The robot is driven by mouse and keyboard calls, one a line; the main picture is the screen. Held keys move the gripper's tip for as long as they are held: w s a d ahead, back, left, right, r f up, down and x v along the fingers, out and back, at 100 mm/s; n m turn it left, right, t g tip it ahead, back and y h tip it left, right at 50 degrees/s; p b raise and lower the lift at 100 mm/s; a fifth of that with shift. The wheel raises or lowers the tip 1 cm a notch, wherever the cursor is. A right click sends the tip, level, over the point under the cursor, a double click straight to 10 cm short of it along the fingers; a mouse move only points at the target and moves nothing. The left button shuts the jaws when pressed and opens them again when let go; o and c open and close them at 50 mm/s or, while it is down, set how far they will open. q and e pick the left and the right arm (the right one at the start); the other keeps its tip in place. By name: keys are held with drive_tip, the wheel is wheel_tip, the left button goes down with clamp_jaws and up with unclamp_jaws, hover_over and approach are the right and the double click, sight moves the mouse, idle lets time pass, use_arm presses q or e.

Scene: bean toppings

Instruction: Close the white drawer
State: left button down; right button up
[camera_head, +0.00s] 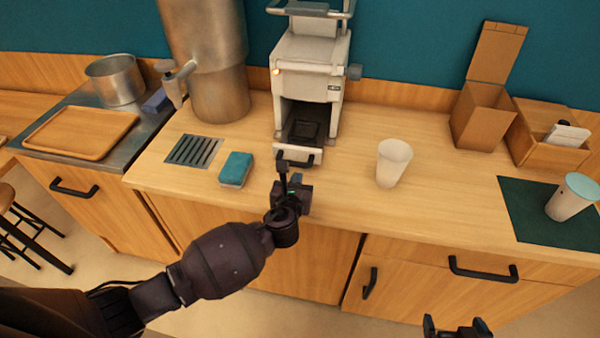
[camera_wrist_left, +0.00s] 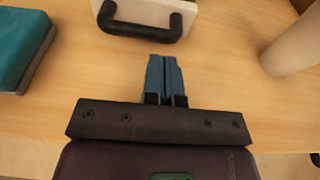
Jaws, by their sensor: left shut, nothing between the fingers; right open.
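The white drawer (camera_head: 312,152) is at the bottom front of a white machine (camera_head: 312,65) and stands out from it, with a dark inside showing behind its front. Its front (camera_wrist_left: 190,10) and black handle (camera_wrist_left: 141,27) are at the top of the left wrist view. My left gripper (camera_head: 283,168) is shut and empty, just in front of the drawer; its blue fingertips (camera_wrist_left: 164,72) point at the drawer front, near the handle's right end. My right gripper (camera_head: 457,325) is open and empty at the bottom edge, mostly out of view.
A teal sponge (camera_head: 236,169) lies left of the drawer, by a drain grate (camera_head: 193,150). A white cup (camera_head: 393,162) stands to the right. A metal dispenser (camera_head: 218,90) is at the back left. The counter between cup and green mat (camera_head: 545,226) is clear.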

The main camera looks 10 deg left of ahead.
sight(305, 151)
use_arm(q)
drive_tip(key=x, duration=0.3)
drive_tip(key=shift+w+f, duration=0.1)
drive_tip(key=shift+w, duration=0.4)
use_arm(e)
drive_tip(key=shift+w+f, duration=0.1)
drive_tip(key=shift+w, duration=0.25)
use_arm(q)
drive_tip(key=b+x, duration=0.1)
drive_tip(key=x, duration=0.2)
drive_tip(key=r+x, duration=0.1)
drive_tip(key=x, duration=0.2)
drive_tip(key=b+x, duration=0.1)
drive_tip(key=x, duration=0.2)
drive_tip(key=shift+w+d+r+b, duration=0.1)
drive_tip(key=shift+w+r+b, duration=0.15)
drive_tip(key=shift+r+b, duration=0.1)
drive_tip(key=shift+w+r, duration=0.1)
drive_tip(key=shift+w, duration=0.1)
drive_tip(key=shift+r, duration=0.2)
use_arm(e)
drive_tip(key=f, duration=0.1)
drive_tip(key=s+f, duration=0.1)
drive_tip(key=f, duration=0.1)
drive_tip(key=shift+s, duration=0.15)
